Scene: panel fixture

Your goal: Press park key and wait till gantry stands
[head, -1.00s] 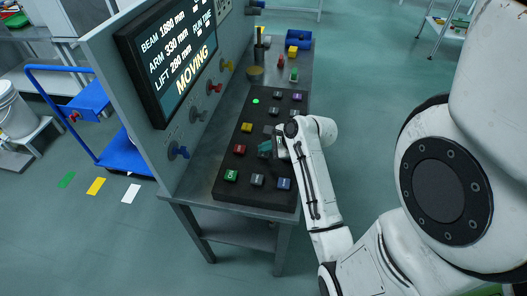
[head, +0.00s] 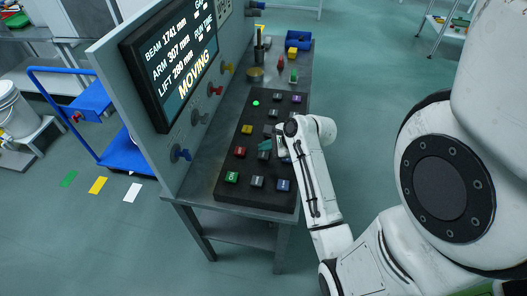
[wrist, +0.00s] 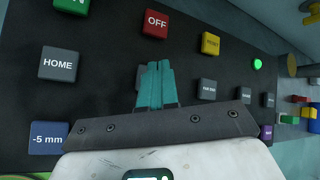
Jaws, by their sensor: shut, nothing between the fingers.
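The key panel (head: 228,190) lies on the bench, with my gripper (head: 265,145) over its middle. In the wrist view, my gripper's teal fingers (wrist: 156,84) are shut and empty, in front of a grey key that is mostly hidden. I cannot read that key's label or tell whether the fingers touch it. No readable key says park. The screen (head: 180,75) reads BEAM 1741 mm, ARM 307 mm, LIFT 280 mm and MOVING. The gantry itself is not in view.
Around the fingers are a HOME key (wrist: 63,64), a red OFF key (wrist: 157,24), a yellow key (wrist: 210,44) and a -5 mm key (wrist: 47,138). A green lamp (head: 255,103) is lit. Coloured knobs (head: 180,153) line the upright panel. A blue bin (head: 298,40) stands at the bench's far end.

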